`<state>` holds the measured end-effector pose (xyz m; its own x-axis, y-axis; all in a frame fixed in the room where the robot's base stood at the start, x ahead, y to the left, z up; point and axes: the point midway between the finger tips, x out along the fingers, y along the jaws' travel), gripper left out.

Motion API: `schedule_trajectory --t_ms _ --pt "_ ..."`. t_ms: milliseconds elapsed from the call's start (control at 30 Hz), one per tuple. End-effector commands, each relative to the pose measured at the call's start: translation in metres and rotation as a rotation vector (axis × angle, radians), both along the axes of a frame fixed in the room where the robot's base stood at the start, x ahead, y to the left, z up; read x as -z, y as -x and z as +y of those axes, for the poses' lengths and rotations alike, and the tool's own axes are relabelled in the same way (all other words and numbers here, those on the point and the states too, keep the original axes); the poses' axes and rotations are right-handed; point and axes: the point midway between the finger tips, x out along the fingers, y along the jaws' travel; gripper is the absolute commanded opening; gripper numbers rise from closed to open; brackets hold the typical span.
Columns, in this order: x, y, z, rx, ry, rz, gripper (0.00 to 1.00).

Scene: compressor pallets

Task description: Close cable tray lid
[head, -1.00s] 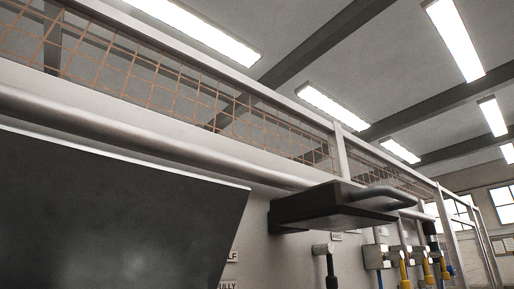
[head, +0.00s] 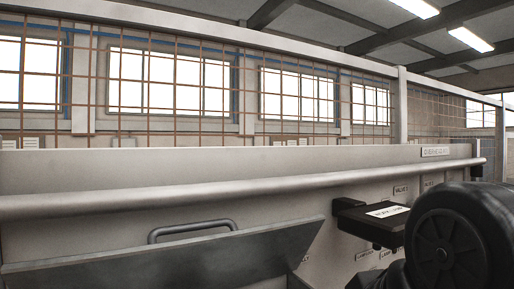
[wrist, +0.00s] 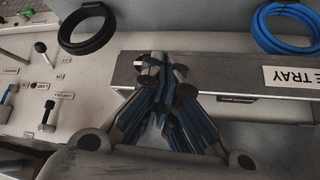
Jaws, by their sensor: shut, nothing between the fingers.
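A long grey panel (wrist: 215,78) with a white label, upside down and ending in "E TRAY", spans the wrist view. My gripper (wrist: 160,75) is shut and empty in front of its left part; I cannot tell whether it touches the panel. In the head view a dark tilted plate (head: 170,262), which looks like the tray lid, stands at the lower left. A grey bar handle (head: 192,229) shows behind its upper edge. The gripper itself does not show in the head view.
A black cable coil (wrist: 87,28) and a blue cable coil (wrist: 288,28) lie at the top of the wrist view. Labelled controls (wrist: 45,102) are at left. A dark box (head: 370,220) juts from the wall near my arm. A long rail (head: 240,192) crosses above.

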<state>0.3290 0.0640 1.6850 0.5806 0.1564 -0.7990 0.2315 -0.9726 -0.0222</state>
Motion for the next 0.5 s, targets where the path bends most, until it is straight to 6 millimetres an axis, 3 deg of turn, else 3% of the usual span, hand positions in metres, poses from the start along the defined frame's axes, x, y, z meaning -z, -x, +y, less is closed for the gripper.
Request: schedule_trajectory --t_ms 33,200,333,500 --pt "-0.056 -0.012 0.017 -0.049 -0.017 -0.057 0.0" --pt "-0.147 -0.021 0.061 -0.193 -0.047 -0.148 0.0" --pt "-0.192 -0.018 0.082 -0.267 -0.061 -0.198 0.0" --pt "-0.216 -0.015 0.094 -0.311 -0.071 -0.227 0.0"
